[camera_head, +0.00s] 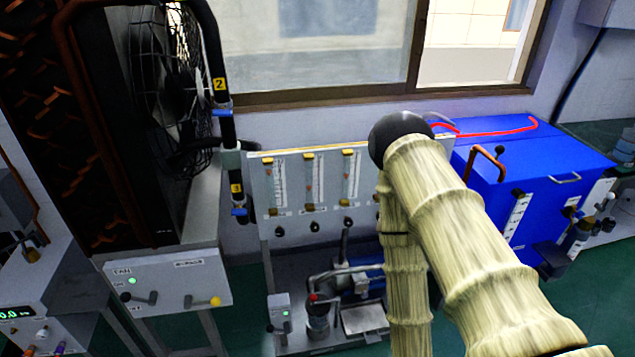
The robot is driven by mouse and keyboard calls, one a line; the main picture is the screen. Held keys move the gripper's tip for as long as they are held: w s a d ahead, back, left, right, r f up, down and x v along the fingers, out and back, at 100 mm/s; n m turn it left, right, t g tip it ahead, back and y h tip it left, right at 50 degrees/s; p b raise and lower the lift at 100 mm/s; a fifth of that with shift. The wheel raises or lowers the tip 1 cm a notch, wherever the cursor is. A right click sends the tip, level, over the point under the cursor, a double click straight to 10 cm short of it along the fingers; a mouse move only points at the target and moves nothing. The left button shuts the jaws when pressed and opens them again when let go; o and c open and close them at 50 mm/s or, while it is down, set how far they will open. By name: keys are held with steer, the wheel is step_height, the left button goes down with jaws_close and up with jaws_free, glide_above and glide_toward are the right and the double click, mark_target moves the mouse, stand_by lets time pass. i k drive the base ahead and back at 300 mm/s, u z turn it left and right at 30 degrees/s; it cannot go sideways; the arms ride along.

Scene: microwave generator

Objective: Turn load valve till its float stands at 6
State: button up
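A pale panel (294,221) stands in the middle, with three upright float tubes showing: a left tube (276,186), a middle tube (313,181) and a right tube (350,176). A dark knob sits below each: left (279,232), middle (314,227) and right (348,221). The labels and scales are too small to read, so I cannot tell which is the load valve or where its float stands. My arm covers the panel's right part. My gripper does not show.
A blue cabinet (540,165) with a red hose (500,132) stands behind my arm at the right. A fan (165,80) and a control box (170,285) with levers are at the left. A pump unit (340,285) stands low under the panel.

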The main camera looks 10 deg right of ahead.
mark_target(279, 232)
steer(key=z, duration=1.75)
steer(key=k, duration=0.9)
steer(key=u, duration=1.7)
steer(key=i, duration=1)
steer(key=u, duration=0.05)
